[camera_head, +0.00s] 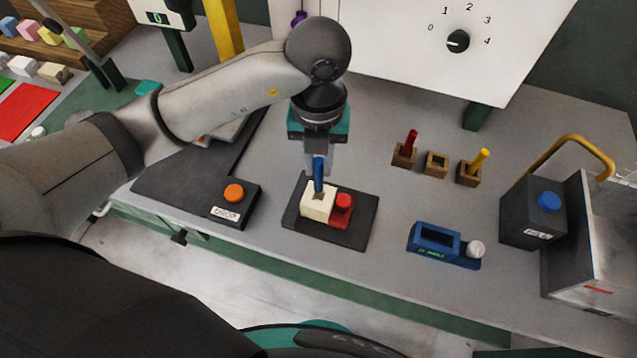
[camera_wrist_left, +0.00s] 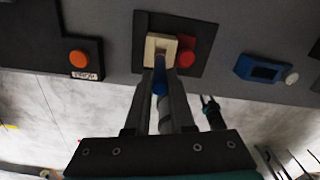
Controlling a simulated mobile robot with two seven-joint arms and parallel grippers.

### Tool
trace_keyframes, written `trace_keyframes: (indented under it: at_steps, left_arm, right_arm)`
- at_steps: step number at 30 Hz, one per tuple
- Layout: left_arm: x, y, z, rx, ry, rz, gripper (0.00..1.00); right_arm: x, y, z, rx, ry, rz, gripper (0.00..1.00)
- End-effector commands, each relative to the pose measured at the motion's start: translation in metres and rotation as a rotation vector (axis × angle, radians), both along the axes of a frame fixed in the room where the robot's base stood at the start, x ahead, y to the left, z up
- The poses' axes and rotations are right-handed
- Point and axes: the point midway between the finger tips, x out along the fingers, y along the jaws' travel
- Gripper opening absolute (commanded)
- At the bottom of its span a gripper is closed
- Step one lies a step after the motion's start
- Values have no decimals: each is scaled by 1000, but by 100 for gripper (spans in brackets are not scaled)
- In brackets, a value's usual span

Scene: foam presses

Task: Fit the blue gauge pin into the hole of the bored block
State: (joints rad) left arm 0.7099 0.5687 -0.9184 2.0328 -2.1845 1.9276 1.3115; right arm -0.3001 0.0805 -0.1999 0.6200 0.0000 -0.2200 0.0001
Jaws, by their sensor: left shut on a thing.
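My left gripper (camera_head: 318,160) points down and is shut on the blue gauge pin (camera_head: 318,178), which it holds upright. The pin also shows between the fingers in the left wrist view (camera_wrist_left: 159,82). The cream bored block (camera_head: 316,206) sits on a dark plate beside a red knob, and has a dark square-looking opening in its top. The pin's lower end is right at that opening in the head view. I cannot tell whether the tip is inside the hole or just above it. The block also shows in the left wrist view (camera_wrist_left: 153,45). My right gripper is not in view.
The red knob (camera_head: 343,203) stands close to the block's right side. Small wooden holders stand behind right: one with a red pin (camera_head: 411,142), an empty middle one (camera_head: 436,163), one with a yellow pin (camera_head: 480,160). A blue device (camera_head: 436,240) and orange-button box (camera_head: 233,194) flank the plate.

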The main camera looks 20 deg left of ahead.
Motion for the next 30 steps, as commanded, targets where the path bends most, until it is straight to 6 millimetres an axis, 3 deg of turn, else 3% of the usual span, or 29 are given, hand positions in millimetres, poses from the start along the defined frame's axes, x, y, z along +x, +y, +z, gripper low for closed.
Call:
trace_keyframes:
  at_steps: [16,28,29,30]
  left_arm:
    - [0,0,-63,0,1,0,0]
    - [0,0,-69,-1,-2,-1,0]
    - [0,0,-68,0,-1,-1,25]
    - [0,0,-67,0,-1,-1,30]
  right_arm:
    - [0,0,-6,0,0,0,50]
    - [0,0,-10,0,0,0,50]
    - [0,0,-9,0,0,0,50]
    - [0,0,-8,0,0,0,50]
